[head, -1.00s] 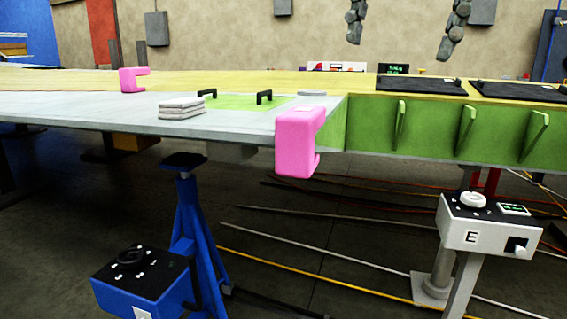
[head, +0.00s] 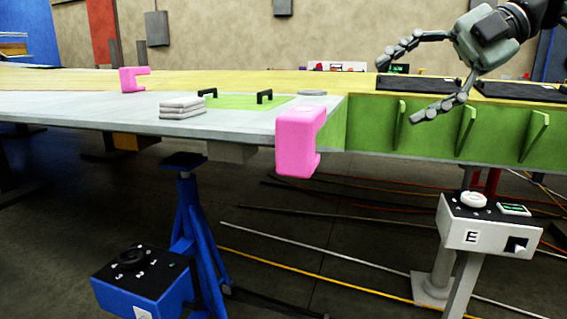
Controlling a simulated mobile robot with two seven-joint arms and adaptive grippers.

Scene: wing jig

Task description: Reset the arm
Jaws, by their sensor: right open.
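My right gripper (head: 405,84) comes in from the upper right in the head view. Its fingers are spread wide and nothing is between them. It hangs in front of the green wing edge, with the lower finger overlapping the green ribs (head: 467,132) in the picture. I cannot tell whether it touches them. My left gripper is not in view.
Pink clamps (head: 297,143) (head: 130,80) sit on the grey wing panel (head: 90,112). Folded cloths (head: 182,107) lie on it. A blue stand (head: 190,225), a blue control box (head: 145,275) and a white box marked E (head: 490,235) stand below. Cables cross the floor.

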